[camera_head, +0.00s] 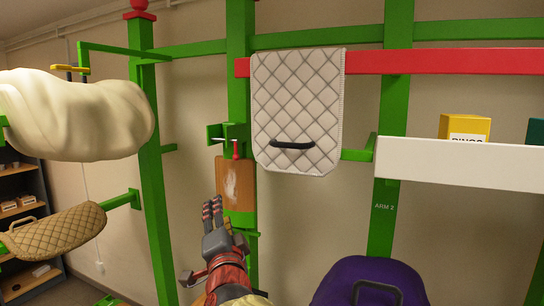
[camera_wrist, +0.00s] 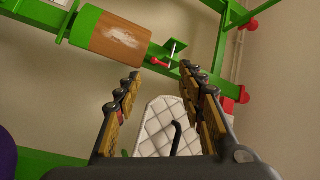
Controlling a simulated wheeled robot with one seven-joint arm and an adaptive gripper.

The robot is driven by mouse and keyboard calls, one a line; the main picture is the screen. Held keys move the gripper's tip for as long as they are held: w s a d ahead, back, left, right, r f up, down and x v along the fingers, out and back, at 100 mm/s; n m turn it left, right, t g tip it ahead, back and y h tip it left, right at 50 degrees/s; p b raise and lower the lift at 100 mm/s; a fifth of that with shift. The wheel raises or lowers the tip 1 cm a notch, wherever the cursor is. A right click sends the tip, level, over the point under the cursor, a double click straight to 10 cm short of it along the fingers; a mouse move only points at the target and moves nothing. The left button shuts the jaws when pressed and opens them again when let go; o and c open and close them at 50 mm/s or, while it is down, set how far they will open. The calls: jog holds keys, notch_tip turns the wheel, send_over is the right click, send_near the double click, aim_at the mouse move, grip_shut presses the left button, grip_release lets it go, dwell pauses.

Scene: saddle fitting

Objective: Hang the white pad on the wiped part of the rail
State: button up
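The white quilted pad (camera_head: 297,105) hangs over the red rail (camera_head: 430,61), with a black handle (camera_head: 292,145) near its lower edge. It also shows in the wrist view (camera_wrist: 155,127), beyond and between my fingers. My gripper (camera_head: 212,208) is below and left of the pad, apart from it. In the wrist view my gripper (camera_wrist: 163,85) has its fingers spread with nothing held between them. A wooden piece (camera_head: 228,184) with a pale smear is just above my fingertips in the head view; the smear also shows on the wooden piece in the wrist view (camera_wrist: 108,40).
Green posts (camera_head: 153,170) and bars frame the area. A red-handled clamp (camera_head: 236,150) sits above the wooden piece. A cream bundle (camera_head: 85,115) and tan quilted pad (camera_head: 55,230) are at left.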

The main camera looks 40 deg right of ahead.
jog(key=s+d+r+m+g+h+p, duration=0.1)
jog(key=d+r+m+g+h+p, duration=0.15)
jog(key=d+r+m+h, duration=0.4)
jog(key=m+g+h+p, duration=0.4)
jog(key=m+h, duration=0.2)
jog(key=m, duration=0.1)
send_near(287, 147)
jog(key=shift+n+y, duration=0.25)
jog(key=p+x, duration=0.3)
jog(key=x, duration=0.1)
jog(key=p+x, duration=0.2)
jog(key=shift+d+r+p, duration=0.1)
jog(key=shift+r+p, duration=0.2)
jog(key=shift+r, duration=0.1)
jog(key=shift+f+b+x, duration=0.2)
jog(key=shift+b+x, duration=0.85)
jog(key=shift+x, duration=1.2)
jog(key=shift+w, duration=0.1)
jog(key=shift+c, duration=1.3)
jog(key=c, duration=0.7)
grip_shut()
